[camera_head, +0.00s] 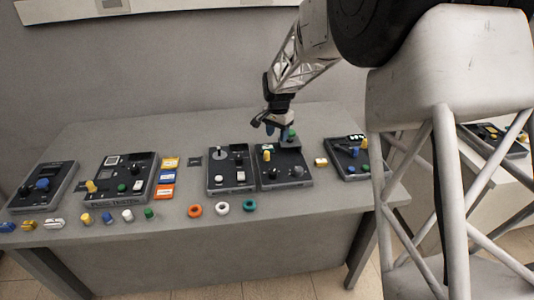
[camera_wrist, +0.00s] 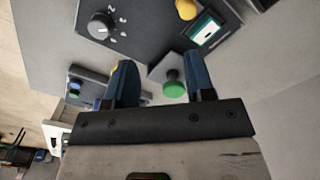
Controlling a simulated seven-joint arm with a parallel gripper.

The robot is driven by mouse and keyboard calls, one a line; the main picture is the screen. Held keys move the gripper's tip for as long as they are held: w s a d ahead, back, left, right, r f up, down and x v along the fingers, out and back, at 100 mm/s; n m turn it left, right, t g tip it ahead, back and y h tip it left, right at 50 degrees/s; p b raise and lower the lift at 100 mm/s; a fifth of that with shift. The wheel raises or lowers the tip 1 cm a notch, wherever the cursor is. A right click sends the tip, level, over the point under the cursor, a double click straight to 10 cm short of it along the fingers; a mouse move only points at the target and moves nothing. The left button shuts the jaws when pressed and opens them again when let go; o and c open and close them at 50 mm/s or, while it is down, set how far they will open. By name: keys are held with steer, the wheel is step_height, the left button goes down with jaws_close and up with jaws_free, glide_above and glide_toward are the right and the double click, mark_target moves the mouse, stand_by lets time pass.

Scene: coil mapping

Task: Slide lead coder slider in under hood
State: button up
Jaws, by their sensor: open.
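A grey block (camera_wrist: 158,72) with a round green knob (camera_wrist: 174,84) sits at the edge of a dark control panel (camera_wrist: 140,35). The green knob also shows in the head view (camera_head: 292,135), at the back of the panel (camera_head: 283,180) right of centre. I cannot tell for sure which part is the slider and which is the hood. My gripper (camera_head: 277,131) is over the back of this panel. In the wrist view my gripper (camera_wrist: 161,65) is open, its two blue fingers on either side of the green knob, with nothing held.
The panel carries a yellow knob (camera_head: 266,152) and a dial (camera_wrist: 101,25). Other panels stand at left (camera_head: 230,187) and right (camera_head: 350,174). Coloured rings (camera_head: 222,208) and several small pieces (camera_head: 127,215) lie along the table's front. The table behind the left panels is clear.

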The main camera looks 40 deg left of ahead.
glide_above(267, 152)
step_height(267, 152, down, 3)
steer(key=shift+a+r, duration=0.1)
steer(key=shift+r, duration=0.1)
steer(key=shift+f, duration=0.1)
steer(key=shift+f, duration=3.8)
jaws_close()
